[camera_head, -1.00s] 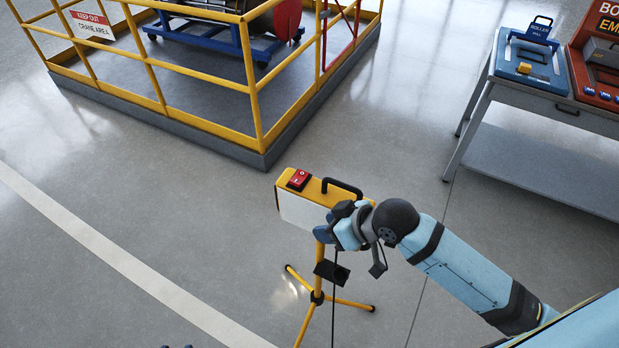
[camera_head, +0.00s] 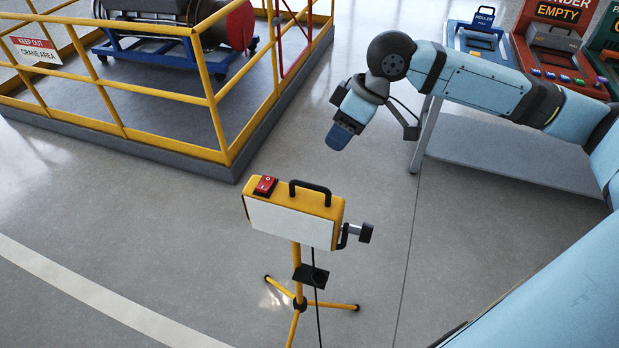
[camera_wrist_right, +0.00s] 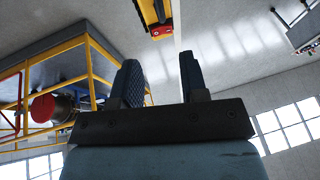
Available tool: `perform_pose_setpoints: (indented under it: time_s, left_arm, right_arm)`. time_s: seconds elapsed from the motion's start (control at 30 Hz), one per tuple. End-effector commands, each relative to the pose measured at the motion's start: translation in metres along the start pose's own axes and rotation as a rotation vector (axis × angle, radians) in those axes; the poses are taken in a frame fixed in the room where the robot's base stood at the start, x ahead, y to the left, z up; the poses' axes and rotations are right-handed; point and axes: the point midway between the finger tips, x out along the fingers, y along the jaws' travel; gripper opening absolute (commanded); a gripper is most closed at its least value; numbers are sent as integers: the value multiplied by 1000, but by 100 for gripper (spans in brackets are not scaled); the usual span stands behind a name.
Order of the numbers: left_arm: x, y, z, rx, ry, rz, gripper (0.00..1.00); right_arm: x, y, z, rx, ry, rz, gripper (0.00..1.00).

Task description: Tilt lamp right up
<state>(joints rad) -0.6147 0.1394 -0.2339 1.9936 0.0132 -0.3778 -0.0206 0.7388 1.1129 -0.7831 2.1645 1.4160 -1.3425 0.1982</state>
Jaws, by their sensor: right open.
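The lamp (camera_head: 293,215) is a yellow box with a pale front panel, a red switch and a black handle on top. It stands on a yellow tripod (camera_head: 298,290) in the middle of the head view. A black knob (camera_head: 365,233) sticks out at its right side. My right gripper (camera_head: 338,138) is above and behind the lamp, apart from it, pointing down. In the right wrist view its two fingers (camera_wrist_right: 160,82) are spread with nothing between them. Part of the yellow lamp (camera_wrist_right: 155,15) shows at the top of that view. My left gripper is not in view.
A yellow railing (camera_head: 215,110) on a grey curb stands at the back left, with an engine on a blue cart (camera_head: 175,40) inside. The floor around the tripod is clear.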

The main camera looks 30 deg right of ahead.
Motion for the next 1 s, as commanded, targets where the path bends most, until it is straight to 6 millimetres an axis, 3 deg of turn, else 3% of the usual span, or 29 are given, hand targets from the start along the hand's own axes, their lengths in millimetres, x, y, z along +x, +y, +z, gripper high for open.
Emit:
perform_pose_setpoints:
  time_s: [0.17, 0.63, 0.8, 1.0]
  left_arm:
    - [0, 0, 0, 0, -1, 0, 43]
    - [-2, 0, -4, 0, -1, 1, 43]
    - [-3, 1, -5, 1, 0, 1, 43]
    - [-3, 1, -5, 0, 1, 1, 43]
  right_arm:
    - [17, 0, 0, 2, -4, -4, 40]
    - [112, -1, 0, 1, -2, -3, 40]
    - [130, 0, 0, 1, -1, -2, 40]
    - [137, 0, 0, 0, 0, 0, 40]
